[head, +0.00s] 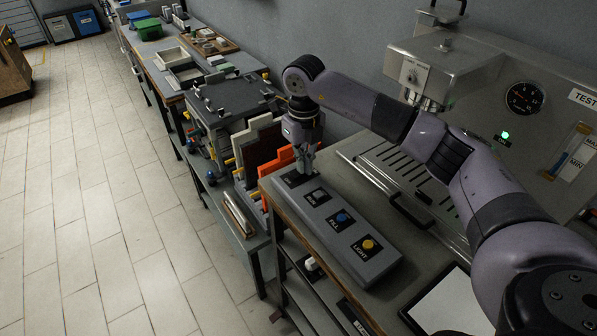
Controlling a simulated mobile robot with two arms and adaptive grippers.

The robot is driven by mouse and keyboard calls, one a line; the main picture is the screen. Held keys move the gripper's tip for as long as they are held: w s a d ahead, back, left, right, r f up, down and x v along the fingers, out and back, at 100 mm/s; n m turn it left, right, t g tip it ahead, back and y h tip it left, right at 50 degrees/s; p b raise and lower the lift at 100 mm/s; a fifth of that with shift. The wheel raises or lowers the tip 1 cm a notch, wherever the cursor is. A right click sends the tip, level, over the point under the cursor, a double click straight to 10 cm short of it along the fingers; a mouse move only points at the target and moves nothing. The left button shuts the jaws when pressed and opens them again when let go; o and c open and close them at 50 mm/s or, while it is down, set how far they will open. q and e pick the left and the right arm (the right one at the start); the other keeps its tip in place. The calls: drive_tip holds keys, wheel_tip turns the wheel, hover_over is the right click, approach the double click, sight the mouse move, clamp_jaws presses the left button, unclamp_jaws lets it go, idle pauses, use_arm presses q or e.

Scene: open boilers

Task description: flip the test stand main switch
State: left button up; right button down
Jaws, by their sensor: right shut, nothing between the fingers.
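The test stand control box (352,257), a grey panel, lies along the front of the bench at the middle of the head view. It carries a yellow button (368,244) labelled LIGHT, a blue button (342,218) labelled FILL, and a pale switch (316,197) further back. My right gripper (304,170) points down over the far end of the box, with its fingers shut and empty. The control under the fingertips is hidden, and I cannot tell whether they touch it. The test stand (470,85) shows a lit green lamp (505,135). My left gripper is not in view.
A black gauge (524,97) and a MAX/MIN level indicator (571,152) are on the stand's face. Orange and grey panels stand beside the gripper, by a dark machine (235,100). A white sheet (452,305) lies at the lower right. The tiled floor at left is clear.

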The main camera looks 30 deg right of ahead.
drive_tip(key=shift+r+p, duration=2.2)
drive_tip(key=shift+r, duration=1.35)
